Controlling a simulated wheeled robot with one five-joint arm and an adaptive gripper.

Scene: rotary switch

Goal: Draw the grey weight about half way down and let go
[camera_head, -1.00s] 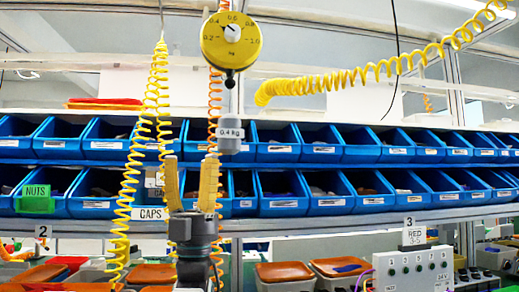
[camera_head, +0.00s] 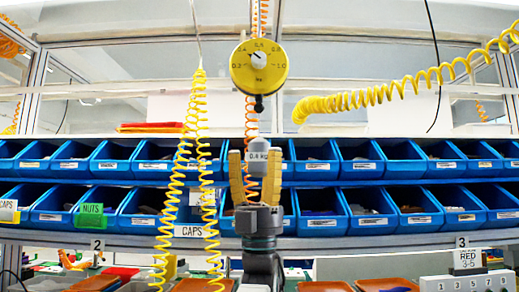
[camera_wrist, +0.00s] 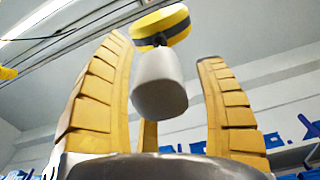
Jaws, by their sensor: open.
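The grey weight (camera_head: 258,150), marked 0.4 kg, hangs upright under the round yellow dial scale (camera_head: 258,67). My gripper (camera_head: 255,153) is open and points up from below. Its yellow fingers stand to the left and right of the weight. In the wrist view the weight (camera_wrist: 158,85) hangs between the fingers of my gripper (camera_wrist: 164,48), with a gap on both sides. The yellow scale (camera_wrist: 160,25) shows above it. The dial needle points to the upper left, near 0.4.
A yellow coiled hose (camera_head: 182,170) hangs to the left, and another (camera_head: 400,85) stretches across at the upper right. Rows of blue bins (camera_head: 370,160) stand behind. A grey switch box (camera_head: 468,283) is at the lower right.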

